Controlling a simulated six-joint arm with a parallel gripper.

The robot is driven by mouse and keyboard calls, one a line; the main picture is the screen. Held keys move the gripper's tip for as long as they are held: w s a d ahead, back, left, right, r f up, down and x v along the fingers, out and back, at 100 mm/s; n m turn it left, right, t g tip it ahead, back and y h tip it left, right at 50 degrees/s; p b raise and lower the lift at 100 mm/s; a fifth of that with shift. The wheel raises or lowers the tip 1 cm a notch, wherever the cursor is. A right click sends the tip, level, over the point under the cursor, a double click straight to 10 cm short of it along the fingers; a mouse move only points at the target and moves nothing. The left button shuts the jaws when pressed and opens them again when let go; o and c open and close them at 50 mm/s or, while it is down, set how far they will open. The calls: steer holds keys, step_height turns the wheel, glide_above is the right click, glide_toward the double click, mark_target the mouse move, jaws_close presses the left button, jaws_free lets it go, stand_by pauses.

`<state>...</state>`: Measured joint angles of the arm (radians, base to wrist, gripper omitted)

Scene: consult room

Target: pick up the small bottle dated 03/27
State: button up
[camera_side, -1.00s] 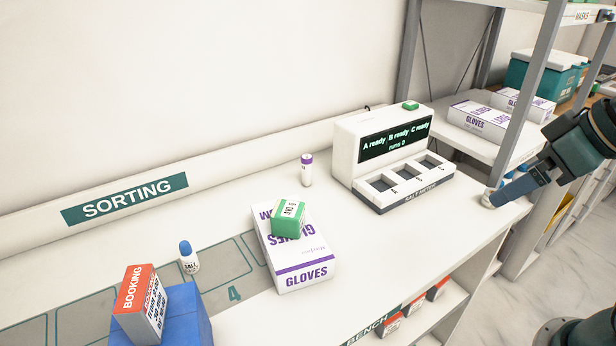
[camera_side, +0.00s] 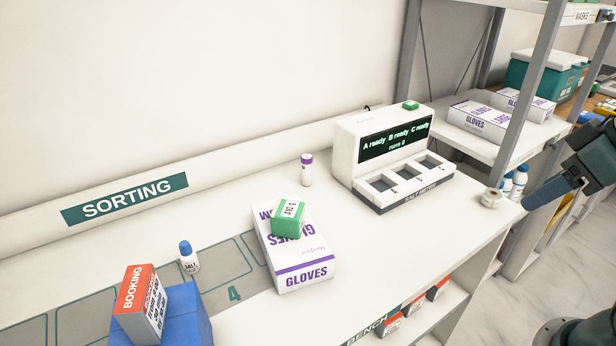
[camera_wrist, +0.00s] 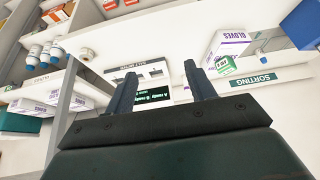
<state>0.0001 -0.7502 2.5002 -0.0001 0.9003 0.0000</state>
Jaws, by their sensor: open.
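No date is legible on any bottle. White bottles with blue caps (camera_side: 519,182) stand on the rack shelf beyond the bench's right end; they show larger in the wrist view (camera_wrist: 56,52), at the left. A single small white bottle with a blue cap (camera_side: 189,260) stands upright on the sorting area, and a white vial with a purple cap (camera_side: 306,170) stands near the wall. My gripper (camera_wrist: 160,74) is open and empty, its two fingers apart. In the side view it (camera_side: 530,200) is at the right, near the bench end, touching no bottle.
A white roll (camera_side: 491,198) lies at the bench's right end. The salt meter (camera_side: 385,155) stands behind it to the left. A green box (camera_side: 288,217) sits on a gloves box (camera_side: 305,268). A booking box (camera_side: 140,300) sits on a blue block (camera_side: 185,315). Grey rack posts (camera_side: 525,90) stand near the bottles.

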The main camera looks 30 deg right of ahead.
steer(key=shift+w, duration=0.1)
steer(key=w+a+r+m+t+y, duration=0.15)
steer(key=w+a+m, duration=0.4)
steer(key=w, duration=0.75)
steer(key=m+y, duration=0.9)
steer(key=m, duration=1)
glide_above(189, 246)
steer(key=s+d, duration=0.2)
steer(key=d, duration=0.1)
step_height(189, 246, down, 17)
steer(key=shift+a+f+m+t+y, duration=0.25)
steer(key=shift+f+m+t, duration=0.2)
steer(key=shift+f, duration=1.7)
